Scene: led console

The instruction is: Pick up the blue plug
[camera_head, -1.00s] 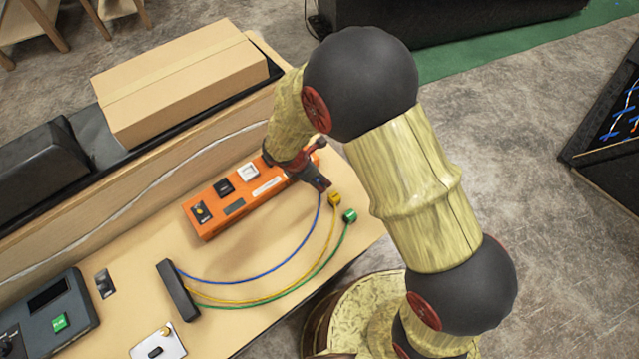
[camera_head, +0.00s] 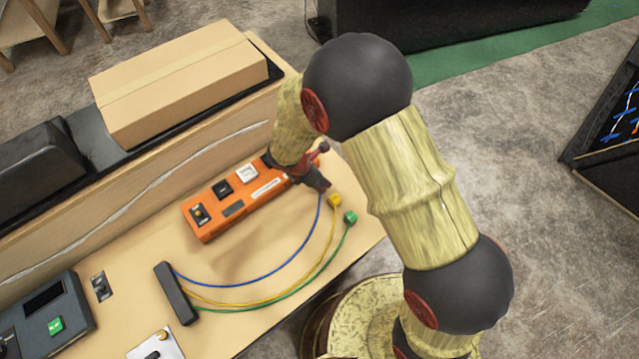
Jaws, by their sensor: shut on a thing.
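My gripper (camera_head: 318,184) is at the right end of the orange console, low over the table. It is shut on the blue plug, which its fingers hide. The blue cable (camera_head: 272,274) runs from the gripper in a curve to the black cable block (camera_head: 176,293). I cannot tell whether the plug touches the table or the console. The yellow plug (camera_head: 335,201) is just right of and below the gripper, with the green plug (camera_head: 350,217) beyond it.
The orange console (camera_head: 225,207) lies along a wooden ledge bearing a cardboard box (camera_head: 180,80). A grey device with a green button (camera_head: 45,315) stands at lower left, near a small switch plate (camera_head: 102,287) and a white plate (camera_head: 155,345). The table between console and cables is clear.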

